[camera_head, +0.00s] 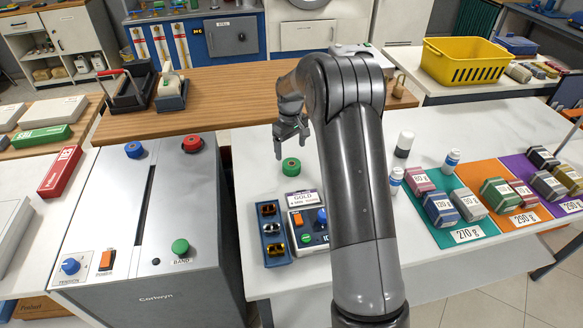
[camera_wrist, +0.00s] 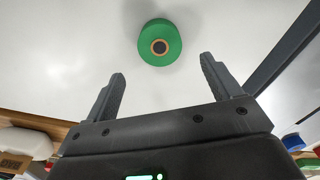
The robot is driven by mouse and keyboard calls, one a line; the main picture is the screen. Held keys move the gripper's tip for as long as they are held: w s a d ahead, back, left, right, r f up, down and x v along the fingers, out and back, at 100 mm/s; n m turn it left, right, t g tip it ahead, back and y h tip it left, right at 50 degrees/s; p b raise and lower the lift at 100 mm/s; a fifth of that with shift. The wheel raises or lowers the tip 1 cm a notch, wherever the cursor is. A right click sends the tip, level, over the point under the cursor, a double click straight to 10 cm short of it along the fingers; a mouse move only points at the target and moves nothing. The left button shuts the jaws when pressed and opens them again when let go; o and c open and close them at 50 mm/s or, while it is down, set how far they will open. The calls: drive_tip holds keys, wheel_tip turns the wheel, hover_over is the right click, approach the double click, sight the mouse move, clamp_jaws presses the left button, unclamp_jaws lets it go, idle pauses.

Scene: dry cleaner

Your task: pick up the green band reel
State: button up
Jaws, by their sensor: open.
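The green band reel (camera_head: 291,166) lies flat on the white table, behind the small weighing device. In the wrist view the reel (camera_wrist: 160,42) shows as a green ring with a brown core around a dark hole, beyond and between the fingertips. My gripper (camera_head: 291,138) is above the table, over and slightly behind the reel in the head view. In the wrist view my gripper (camera_wrist: 163,68) has its two fingers wide apart with nothing between them. The reel is apart from both fingers.
A grey strapping machine (camera_head: 150,215) with a blue reel (camera_head: 134,150) and a red reel (camera_head: 192,143) on top stands left of the table. A gold-labelled device (camera_head: 308,220) and a blue tray (camera_head: 272,232) sit in front of the reel.

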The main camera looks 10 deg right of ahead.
sight(292, 163)
drive_tip(key=f, duration=0.7)
drive_tip(key=shift+s+d+f, duration=0.1)
drive_tip(key=shift+s+f, duration=0.2)
drive_tip(key=shift+c, duration=0.2)
drive_tip(key=c, duration=1)
